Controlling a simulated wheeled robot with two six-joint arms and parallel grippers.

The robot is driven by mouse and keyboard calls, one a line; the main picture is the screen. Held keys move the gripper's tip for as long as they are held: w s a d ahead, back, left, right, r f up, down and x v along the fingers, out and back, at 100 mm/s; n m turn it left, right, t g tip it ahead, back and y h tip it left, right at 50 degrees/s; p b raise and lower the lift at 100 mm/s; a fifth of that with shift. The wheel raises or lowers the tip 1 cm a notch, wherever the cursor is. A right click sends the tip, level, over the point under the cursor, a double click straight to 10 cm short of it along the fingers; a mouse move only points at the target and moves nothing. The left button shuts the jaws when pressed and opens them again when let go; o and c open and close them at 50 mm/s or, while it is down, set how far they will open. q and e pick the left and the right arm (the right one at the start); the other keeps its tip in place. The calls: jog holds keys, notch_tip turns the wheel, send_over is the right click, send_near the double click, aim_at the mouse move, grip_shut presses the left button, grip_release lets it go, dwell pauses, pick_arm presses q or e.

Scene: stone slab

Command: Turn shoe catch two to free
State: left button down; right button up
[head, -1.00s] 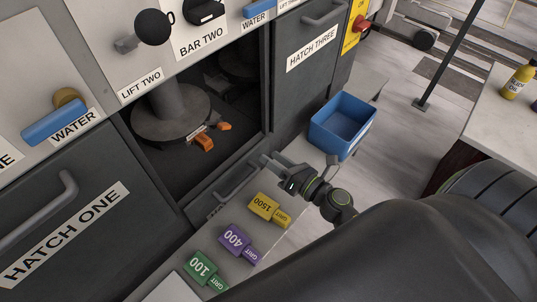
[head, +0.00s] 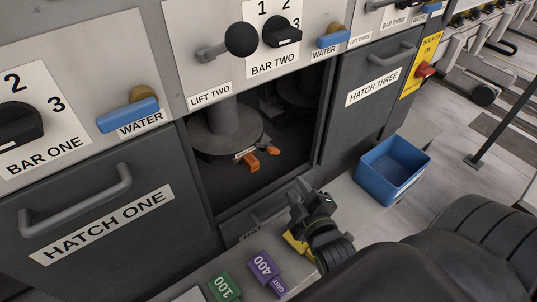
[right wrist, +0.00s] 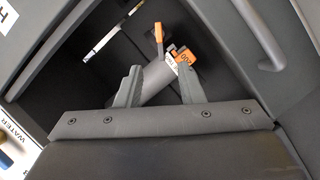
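Inside the open bay under the LIFT TWO label, an orange catch (head: 250,161) sits at the foot of a dark round disc (head: 225,135) on a thick column. A second orange piece (head: 273,149) lies just right of it. In the right wrist view, an upright orange lever (right wrist: 158,36) and an orange block (right wrist: 186,58) show beyond the fingers; I cannot tell which of them is shoe catch two. My right gripper (head: 301,194) is at the bay's front edge, apart from the catches. Its fingers (right wrist: 158,84) are spread, with a grey cylinder visible beyond them. My left gripper is out of view.
Hatch one's front (head: 100,215) is left of the bay, hatch three's front (head: 370,105) right. A blue bin (head: 393,170) stands to the right. Purple (head: 263,266), green (head: 225,287) and yellow (head: 295,242) grit blocks lie on the ledge in front.

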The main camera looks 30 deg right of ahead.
aim_at(275, 153)
jog(key=x, duration=1.7)
jog(key=shift+s, duration=0.1)
jog(key=shift+c, duration=0.4)
grip_shut()
